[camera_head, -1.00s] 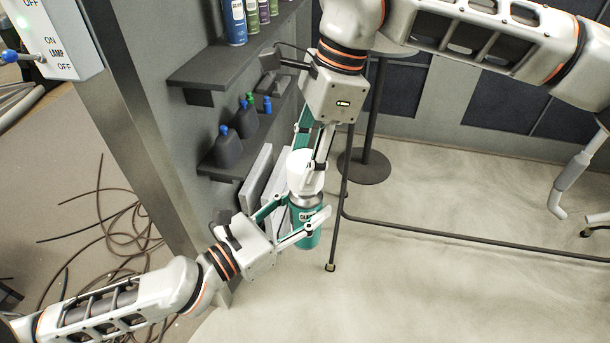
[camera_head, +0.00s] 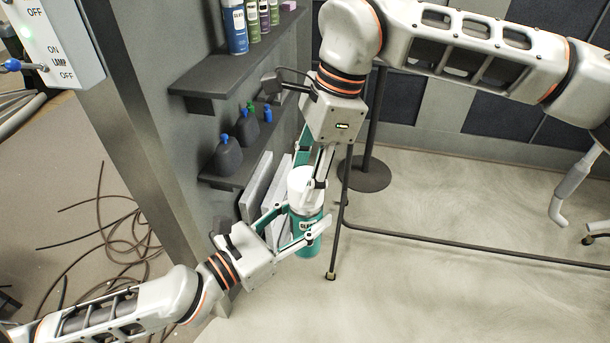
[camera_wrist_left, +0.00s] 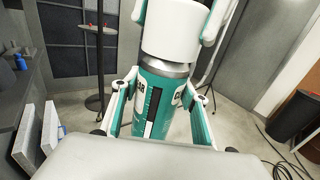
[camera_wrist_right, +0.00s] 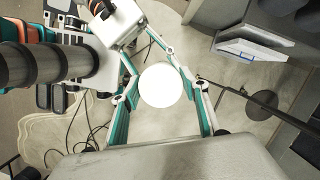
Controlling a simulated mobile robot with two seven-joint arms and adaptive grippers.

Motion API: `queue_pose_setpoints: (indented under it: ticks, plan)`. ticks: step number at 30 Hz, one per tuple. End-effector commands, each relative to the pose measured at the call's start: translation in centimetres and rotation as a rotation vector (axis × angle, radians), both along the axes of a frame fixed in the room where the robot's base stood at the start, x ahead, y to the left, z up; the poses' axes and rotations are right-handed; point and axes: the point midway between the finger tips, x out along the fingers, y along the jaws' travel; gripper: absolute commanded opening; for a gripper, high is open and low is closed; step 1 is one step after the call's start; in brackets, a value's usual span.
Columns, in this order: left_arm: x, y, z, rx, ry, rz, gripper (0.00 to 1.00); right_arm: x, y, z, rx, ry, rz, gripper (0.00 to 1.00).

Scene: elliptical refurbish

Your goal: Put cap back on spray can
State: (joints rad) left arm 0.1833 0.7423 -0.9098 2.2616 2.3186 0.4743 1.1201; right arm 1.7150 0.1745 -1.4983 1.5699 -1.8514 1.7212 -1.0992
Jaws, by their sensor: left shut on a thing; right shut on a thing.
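The spray can (camera_head: 305,228) is green with a dark label and stands upright in the air. My left gripper (camera_head: 303,232) is shut on its body from the left. The white cap (camera_head: 300,184) is directly above the can's top, in line with it. My right gripper (camera_head: 314,186) is shut on the cap from above. In the left wrist view the can (camera_wrist_left: 165,115) shows a silver shoulder just under the cap (camera_wrist_left: 170,42), with no clear gap; I cannot tell whether it is fully seated. In the right wrist view the round cap (camera_wrist_right: 161,86) hides the can.
A grey shelf unit (camera_head: 215,85) with spray cans and dark bottles (camera_head: 228,155) stands just left of the grippers. Flat panels (camera_head: 256,188) lean beside it. A thin black stand (camera_head: 334,240) is close on the right. Open floor (camera_head: 450,290) lies further right.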

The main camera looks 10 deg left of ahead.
Motion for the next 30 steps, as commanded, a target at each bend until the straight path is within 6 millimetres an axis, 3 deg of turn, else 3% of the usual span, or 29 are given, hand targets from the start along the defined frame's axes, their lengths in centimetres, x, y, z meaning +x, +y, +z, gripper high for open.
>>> queue_pose_setpoints:
  ticks: [27,28,30]
  plan:
    - [0.0,0.0,0.1,-0.001,-0.002,0.0,0.05,0.0,0.0,-1.3,0.0,0.0,0.002,0.36]
    - [0.0,0.0,0.1,-0.001,-0.002,0.0,0.05,0.0,0.0,-1.3,0.0,0.0,0.002,0.49]
    - [0.0,0.0,0.1,-0.001,-0.002,0.0,0.05,0.0,0.0,-1.3,0.0,0.0,0.002,0.64]
